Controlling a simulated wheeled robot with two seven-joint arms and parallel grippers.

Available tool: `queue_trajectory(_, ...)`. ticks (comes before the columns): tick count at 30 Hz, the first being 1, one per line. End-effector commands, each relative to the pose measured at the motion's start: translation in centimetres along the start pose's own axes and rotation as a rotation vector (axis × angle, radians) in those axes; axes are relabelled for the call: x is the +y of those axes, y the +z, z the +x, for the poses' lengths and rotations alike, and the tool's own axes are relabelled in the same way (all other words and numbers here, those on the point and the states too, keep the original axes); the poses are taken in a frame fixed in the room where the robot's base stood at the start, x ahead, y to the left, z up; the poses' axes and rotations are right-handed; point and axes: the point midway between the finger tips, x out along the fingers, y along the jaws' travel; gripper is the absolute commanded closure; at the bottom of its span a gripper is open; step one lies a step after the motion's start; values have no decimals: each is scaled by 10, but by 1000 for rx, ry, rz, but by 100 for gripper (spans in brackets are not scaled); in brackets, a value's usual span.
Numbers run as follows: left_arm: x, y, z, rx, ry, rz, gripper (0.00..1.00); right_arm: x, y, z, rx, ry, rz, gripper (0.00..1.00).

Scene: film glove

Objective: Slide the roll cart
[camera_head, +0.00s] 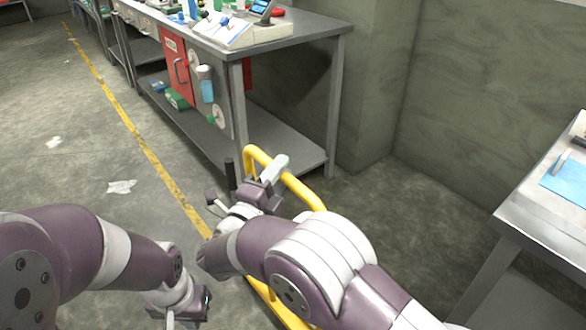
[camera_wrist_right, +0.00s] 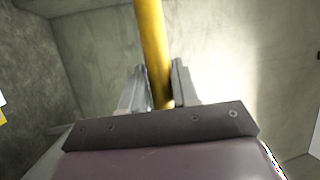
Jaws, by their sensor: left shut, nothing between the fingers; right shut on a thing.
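The roll cart shows as a yellow tubular frame (camera_head: 303,191) in the middle of the head view; my right arm covers much of it. My right gripper (camera_head: 275,170) is at the cart's upper bar, shut on it. In the right wrist view the yellow bar (camera_wrist_right: 152,45) runs down between the two fingers of my right gripper (camera_wrist_right: 158,92). A lower yellow part (camera_head: 280,308) shows below my right arm. My left gripper (camera_head: 180,318) is at the bottom edge, partly cut off, shut and empty, apart from the cart.
A metal workbench (camera_head: 290,33) with tools on top and a lower shelf stands behind the cart. Another metal table (camera_head: 540,212) is at the right. A wall (camera_head: 480,80) closes the back. Open floor (camera_head: 75,150) with a yellow line lies at the left.

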Motion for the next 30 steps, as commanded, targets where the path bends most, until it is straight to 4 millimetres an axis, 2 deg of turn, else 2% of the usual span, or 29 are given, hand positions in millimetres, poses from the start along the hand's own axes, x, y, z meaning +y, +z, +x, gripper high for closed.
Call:
queue_trajectory(6, 0, 0, 3, 0, 0, 0, 100, 0, 3, -8, 0, 3, -3, 100)
queue_trajectory(18, 0, 0, 2, 0, 0, 0, 100, 0, 3, -8, 1, 3, -2, 100)
queue_trajectory(19, 0, 0, 2, 0, 0, 0, 100, 0, 3, -8, 1, 3, -2, 60)
queue_trajectory(20, 0, 0, 2, 0, 0, 0, 100, 0, 3, -8, 1, 2, -2, 51)
queue_trajectory(30, 0, 0, 4, 0, 0, 0, 100, 0, 4, -7, 1, 1, 0, 49)
